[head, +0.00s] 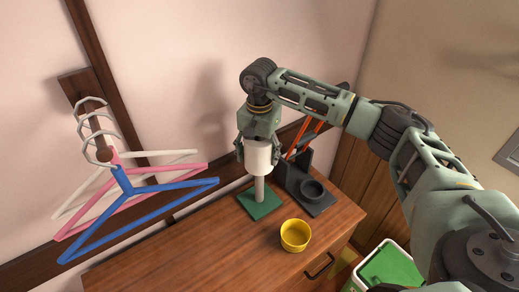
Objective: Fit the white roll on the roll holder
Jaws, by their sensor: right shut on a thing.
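The white roll (257,157) is upright between the fingers of my right gripper (257,148), which comes down on it from above and is shut on it. The roll holder (260,204) stands on the wooden cabinet, with a green square base and a pale grey upright post. The roll is in line with the post, and the post shows from the base up to the roll's lower end. The roll hides the post's top, so I cannot tell how far the post goes into it. My left gripper is not in view.
A black stand (310,193) with orange-handled tools is close to the holder's right. A yellow cup (295,235) is in front, on the wooden cabinet top (200,250). Coloured hangers (130,190) hang at left. A green-and-white bin (385,268) is at lower right.

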